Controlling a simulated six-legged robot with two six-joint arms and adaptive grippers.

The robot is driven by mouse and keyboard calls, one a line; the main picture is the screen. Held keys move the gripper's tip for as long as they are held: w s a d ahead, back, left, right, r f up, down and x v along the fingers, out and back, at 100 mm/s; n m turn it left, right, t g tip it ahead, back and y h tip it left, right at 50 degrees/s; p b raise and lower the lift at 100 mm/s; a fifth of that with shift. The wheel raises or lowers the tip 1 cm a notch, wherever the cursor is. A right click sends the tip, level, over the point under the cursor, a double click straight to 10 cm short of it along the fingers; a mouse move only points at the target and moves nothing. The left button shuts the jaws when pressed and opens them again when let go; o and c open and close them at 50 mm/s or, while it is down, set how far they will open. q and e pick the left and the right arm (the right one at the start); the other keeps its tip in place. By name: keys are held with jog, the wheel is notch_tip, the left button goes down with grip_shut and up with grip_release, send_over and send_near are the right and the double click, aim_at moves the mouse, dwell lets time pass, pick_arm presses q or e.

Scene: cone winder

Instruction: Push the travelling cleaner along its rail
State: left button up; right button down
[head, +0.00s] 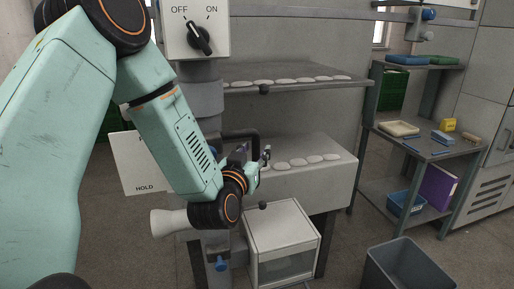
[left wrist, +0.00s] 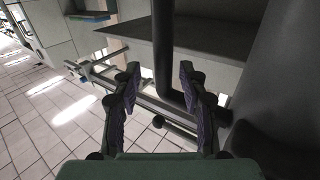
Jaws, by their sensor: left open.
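What looks like the travelling cleaner is a grey upright column (head: 200,98) with a white switch box, a pale flared nozzle (head: 168,222) and a black bar handle (head: 256,140). My left arm crosses in front and hides part of it. My left gripper (head: 264,158) is at the handle's height, beside the column. In the left wrist view the gripper (left wrist: 157,85) is open, with the dark handle bar (left wrist: 163,45) showing between and beyond its fingers. I cannot tell whether they touch. My right gripper is not in view.
The winder has two shelves of pale round pieces, an upper (head: 300,84) and a lower one (head: 310,175). A white box (head: 284,238) stands below. A grey bin (head: 408,268) and a shelf rack (head: 440,150) stand at the right. A HOLD sign (head: 138,165) hangs left. Some floor between is clear.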

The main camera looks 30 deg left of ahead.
pick_arm(q)
jog(key=v, duration=0.4)
jog(key=shift+s, duration=0.15)
jog(key=shift+a, duration=0.1)
